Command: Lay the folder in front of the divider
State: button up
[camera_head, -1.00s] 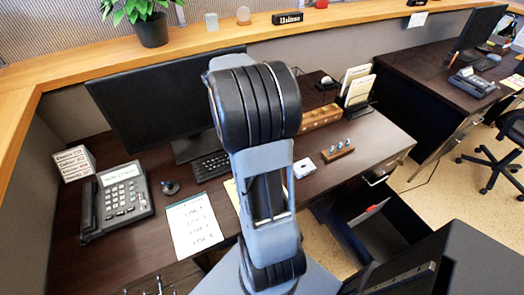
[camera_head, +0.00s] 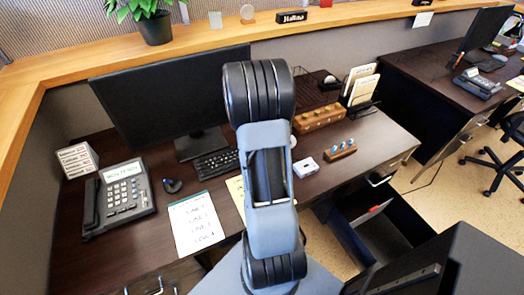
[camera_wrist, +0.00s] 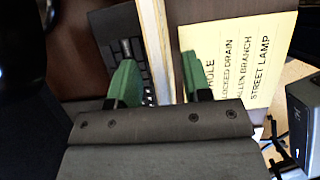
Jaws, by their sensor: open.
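My gripper shows in the wrist view (camera_wrist: 160,82) with two green fingers apart. In the head view it is hidden behind my arm. A narrow upright tan strip with a pale edge (camera_wrist: 154,40), possibly the folder seen edge-on, stands between the fingers; I cannot tell whether they touch it. An open dark drawer (camera_head: 347,243) is at the desk's right front, with a small red and white piece (camera_head: 379,206) inside. I cannot make out the divider for certain.
A yellow printed sheet (camera_wrist: 240,60) lies right of the strip, and a keyboard (camera_head: 215,164) lies behind. A monitor (camera_head: 165,95), phone (camera_head: 125,195), white list (camera_head: 196,222), peg block (camera_head: 340,152) and file rack (camera_head: 362,107) occupy the desk.

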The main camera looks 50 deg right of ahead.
jog(key=shift+x, duration=1)
jog(key=shift+f, duration=0.2)
grip_shut()
